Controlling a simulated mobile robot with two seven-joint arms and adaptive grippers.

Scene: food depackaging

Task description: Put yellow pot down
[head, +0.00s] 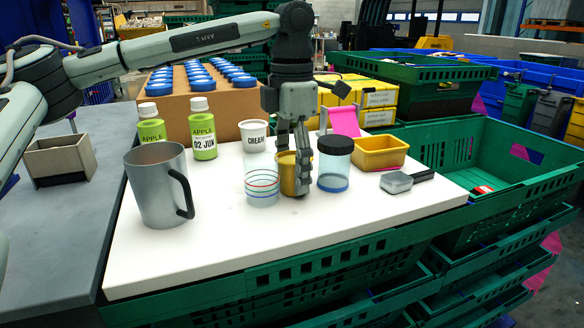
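The mustard-yellow pot (287,174) is upright at the middle of the white board, between a clear glass with coloured rings (262,182) and a dark-lidded jar (335,165). My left gripper (299,172) points straight down at the pot, with its fingers at the pot's sides, and appears shut on it. The fingers cover the pot's right part. The pot's base is at or very near the board; I cannot tell whether it touches. My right gripper is not in view.
A grey mug (158,185) stands front left and two green apple bottles (203,135) behind it. A cream tub (253,136) stands behind the glass. A yellow tray (378,153) and a grey scoop-like item (397,182) lie right. The board's front (250,235) is clear.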

